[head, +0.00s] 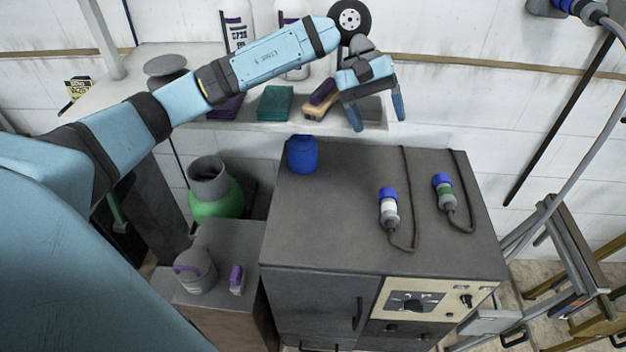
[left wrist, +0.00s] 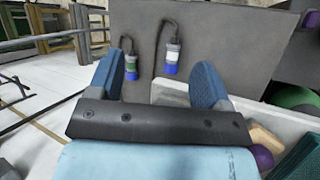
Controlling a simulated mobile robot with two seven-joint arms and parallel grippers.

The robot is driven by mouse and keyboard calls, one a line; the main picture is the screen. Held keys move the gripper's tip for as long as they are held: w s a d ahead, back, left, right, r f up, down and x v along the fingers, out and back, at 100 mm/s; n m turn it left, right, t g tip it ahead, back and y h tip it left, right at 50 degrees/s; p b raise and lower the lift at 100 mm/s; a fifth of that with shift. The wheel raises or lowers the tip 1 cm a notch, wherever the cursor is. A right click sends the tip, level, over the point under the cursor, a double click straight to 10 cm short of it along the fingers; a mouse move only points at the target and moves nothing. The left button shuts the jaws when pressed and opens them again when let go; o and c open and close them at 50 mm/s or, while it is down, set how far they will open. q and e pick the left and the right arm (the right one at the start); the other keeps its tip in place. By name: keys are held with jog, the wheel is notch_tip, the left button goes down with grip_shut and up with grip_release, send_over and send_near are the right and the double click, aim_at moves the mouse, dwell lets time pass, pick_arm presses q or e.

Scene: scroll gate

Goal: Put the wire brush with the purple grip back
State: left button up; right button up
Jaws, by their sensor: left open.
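A small brush-like block with a purple top and a pale lower part (head: 237,280) lies on the low brown cabinet, beside a grey jug with a purple handle. A tan block with a purple top (head: 321,97) lies on the wall shelf (head: 140,95); it shows partly in the left wrist view (left wrist: 265,141). I cannot tell from the bristles which is the wire brush. My left gripper (head: 377,113) is open and empty over the right end of the shelf, just right of the tan block. Its spread fingers show in the left wrist view (left wrist: 161,80). My right gripper is not in view.
A grey machine cabinet (head: 335,220) bears a blue pot (head: 302,154) and two cabled plugs (head: 388,207). A teal block (head: 275,102) and bottles (head: 237,25) crowd the shelf. A green vessel (head: 217,205) stands behind the low cabinet (head: 225,247). The machine top's middle is clear.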

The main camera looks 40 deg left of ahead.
pick_arm(q)
jog(key=s+d+f+n+t+h, duration=0.2)
jog(key=s+d+f+n+h, duration=0.15)
jog(key=d+n+h, duration=0.55)
jog(key=s+d+f+n+t+h, duration=0.2)
jog(key=s+d+n+t+h, duration=0.25)
jog(key=n, duration=0.75)
jog(key=a+f+n+t+y, duration=0.2)
jog(key=f+n+t+y, duration=0.25)
jog(key=n, duration=0.55)
jog(key=s+a+f+n+t+y, duration=0.1)
jog(key=a+f+n+t+y, duration=0.2)
jog(key=f+n, duration=0.5)
jog(key=a+f+n+t+y, duration=0.1)
jog(key=f+n+t+y, duration=0.3)
jog(key=n, duration=0.7)
jog(key=s+a+f+n+g+y, duration=0.2)
jog(key=s+f+n, duration=0.5)
jog(key=f, duration=0.1)
jog(key=s+a+f+n+g+y, duration=0.2)
jog(key=s+f+n+g+y, duration=0.1)
jog(key=s+f+n, duration=0.4)
jog(key=shift+s+f+n, duration=0.4)
jog(key=shift+s+f, duration=0.05)
jog(key=shift+s, duration=0.05)
jog(key=shift+a+r, duration=0.1)
